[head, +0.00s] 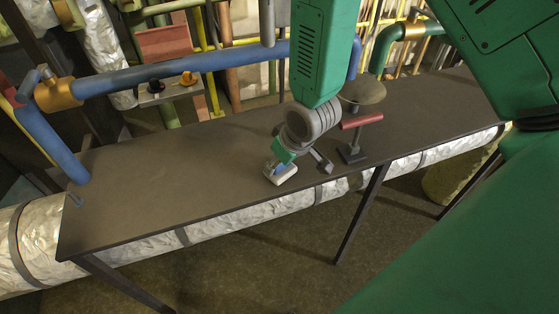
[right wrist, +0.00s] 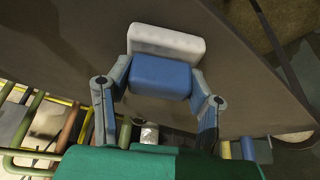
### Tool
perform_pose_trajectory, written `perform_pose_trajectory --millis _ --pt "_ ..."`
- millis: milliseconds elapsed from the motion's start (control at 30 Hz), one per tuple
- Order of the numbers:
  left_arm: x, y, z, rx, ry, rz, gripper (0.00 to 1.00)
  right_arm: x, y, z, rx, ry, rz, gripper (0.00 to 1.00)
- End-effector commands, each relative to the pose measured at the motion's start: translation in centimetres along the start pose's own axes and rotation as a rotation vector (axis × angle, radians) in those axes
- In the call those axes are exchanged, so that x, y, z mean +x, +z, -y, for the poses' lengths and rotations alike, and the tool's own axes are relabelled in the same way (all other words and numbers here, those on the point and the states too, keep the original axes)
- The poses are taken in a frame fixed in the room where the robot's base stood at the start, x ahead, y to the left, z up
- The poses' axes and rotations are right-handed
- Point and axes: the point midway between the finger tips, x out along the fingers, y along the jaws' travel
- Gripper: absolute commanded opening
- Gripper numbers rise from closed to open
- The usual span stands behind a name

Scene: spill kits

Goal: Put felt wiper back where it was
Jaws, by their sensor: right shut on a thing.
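The felt wiper (head: 281,176) has a white pad and a blue grip block. It also shows in the right wrist view (right wrist: 165,42), the blue block between my fingers and the white pad beyond it. My right gripper (head: 299,162) reaches down from the top of the head view and is shut on the blue block (right wrist: 160,77). The wiper is over the dark table (head: 170,180), close to its front edge. I cannot tell whether the pad touches the tabletop. My left gripper is not in view.
A red bar on a dark stand (head: 362,121) is on the table just right of my gripper. A tan round disc (head: 362,92) is behind it. The table's left half is bare. A blue pipe (head: 180,76) runs behind the table, and a foil-wrapped pipe (head: 135,250) runs below its front edge.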

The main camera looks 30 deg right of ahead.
Motion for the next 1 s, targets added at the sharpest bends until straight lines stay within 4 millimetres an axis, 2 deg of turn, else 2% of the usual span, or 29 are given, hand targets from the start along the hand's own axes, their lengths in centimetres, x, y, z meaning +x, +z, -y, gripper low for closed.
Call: perform_pose_trajectory --millis 267,300,333,733,867,1000 --pt "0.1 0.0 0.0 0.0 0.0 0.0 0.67 0.2 0.0 0.0 0.0 0.0 0.0 0.08" --pt "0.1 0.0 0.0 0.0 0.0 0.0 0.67 0.1 0.0 0.0 0.0 0.0 0.0 0.57" --pt "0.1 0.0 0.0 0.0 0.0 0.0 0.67 0.1 0.0 0.0 0.0 0.0 0.0 0.67" --pt "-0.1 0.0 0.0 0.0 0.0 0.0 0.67 -0.4 -0.1 0.0 0.0 0.0 -0.001 0.67" --pt "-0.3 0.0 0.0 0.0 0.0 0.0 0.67 -2.3 -0.2 0.0 0.0 0.0 -0.002 0.67" --pt "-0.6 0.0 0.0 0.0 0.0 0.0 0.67 -5.4 -0.2 0.0 0.0 0.0 -0.004 0.67"
